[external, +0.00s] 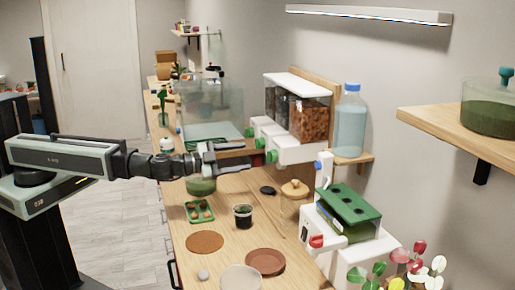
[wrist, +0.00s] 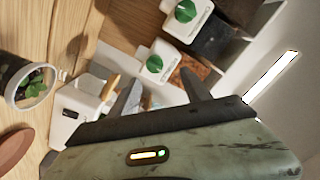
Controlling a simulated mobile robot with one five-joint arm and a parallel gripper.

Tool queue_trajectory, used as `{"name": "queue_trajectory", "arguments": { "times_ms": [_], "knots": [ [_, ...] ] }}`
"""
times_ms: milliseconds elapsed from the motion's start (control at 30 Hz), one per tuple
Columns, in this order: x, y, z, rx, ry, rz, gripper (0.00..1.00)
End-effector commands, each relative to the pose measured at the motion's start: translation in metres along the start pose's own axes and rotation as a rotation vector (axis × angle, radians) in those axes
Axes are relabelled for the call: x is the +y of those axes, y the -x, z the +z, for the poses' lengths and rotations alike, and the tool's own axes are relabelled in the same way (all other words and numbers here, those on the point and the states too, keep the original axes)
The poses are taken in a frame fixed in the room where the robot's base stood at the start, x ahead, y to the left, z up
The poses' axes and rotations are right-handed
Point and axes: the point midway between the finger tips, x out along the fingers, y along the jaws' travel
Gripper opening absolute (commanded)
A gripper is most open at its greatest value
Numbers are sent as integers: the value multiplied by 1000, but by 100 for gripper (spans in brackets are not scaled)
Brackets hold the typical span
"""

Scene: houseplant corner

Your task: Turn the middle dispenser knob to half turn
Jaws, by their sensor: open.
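The dispenser (external: 297,108) on the wall side has dark and orange-brown bins above white outlets with green knobs. The middle knob (external: 260,143) sits between the far knob (external: 249,132) and the near knob (external: 271,156). In the wrist view, the near knob (wrist: 154,64) shows just beyond my fingertips, and what looks like the middle knob (wrist: 185,11) is at the top edge. The far knob is not seen there. My gripper (external: 240,155) is open and empty in front of the outlets, apart from the knobs as far as I can tell. The knobs' exact angles are too small to read.
A glass tank (external: 210,112) stands behind my gripper. Below are a seedling pot (external: 243,216), a green tray (external: 199,212) and a lidded jar (external: 294,200). A blue-capped bottle (external: 350,122) and a white planter unit (external: 345,222) stand to the right.

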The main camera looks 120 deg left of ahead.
Motion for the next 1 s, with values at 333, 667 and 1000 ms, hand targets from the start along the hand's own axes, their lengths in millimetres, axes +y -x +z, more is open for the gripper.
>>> {"name": "queue_trajectory", "arguments": {
  "times_ms": [333,667,1000],
  "knots": [
    [-60,-7,77,-66,-5,-68,56],
    [-62,-43,78,-66,-6,-67,56],
    [-65,-84,82,-66,-7,-65,56]
  ]
}}
